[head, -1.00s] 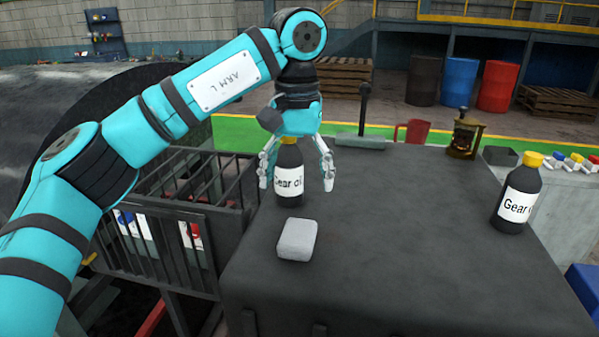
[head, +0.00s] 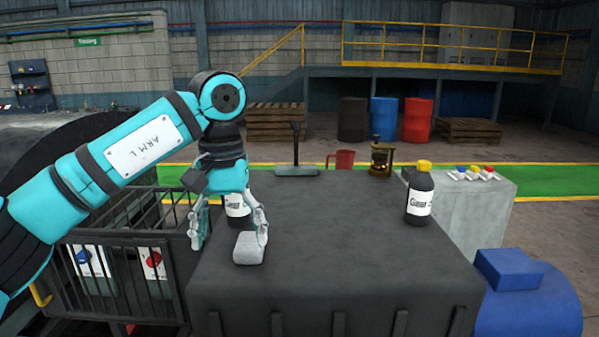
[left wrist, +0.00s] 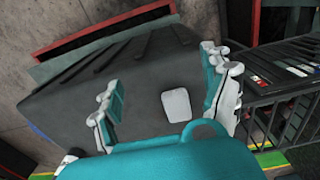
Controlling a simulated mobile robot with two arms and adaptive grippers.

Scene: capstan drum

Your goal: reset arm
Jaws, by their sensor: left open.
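My left gripper (head: 229,238) is open, with its fingers pointing down over the left front part of the dark table (head: 340,260). A black gear oil bottle (head: 238,209) stands behind it and is partly hidden by it. A light grey block (head: 249,252) lies on the table by the right-hand finger, which overlaps it in the head view. In the left wrist view the block (left wrist: 177,105) shows between the open fingers (left wrist: 160,80), with nothing gripped. I cannot tell whether a finger touches it. My right gripper is not in view.
A second gear oil bottle (head: 419,196) stands at the table's right edge. A black T-handled tool (head: 296,165), a red mug (head: 341,160) and a brass lantern (head: 381,158) are at the back. A barred rack (head: 120,280) adjoins the left side. The table's middle is clear.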

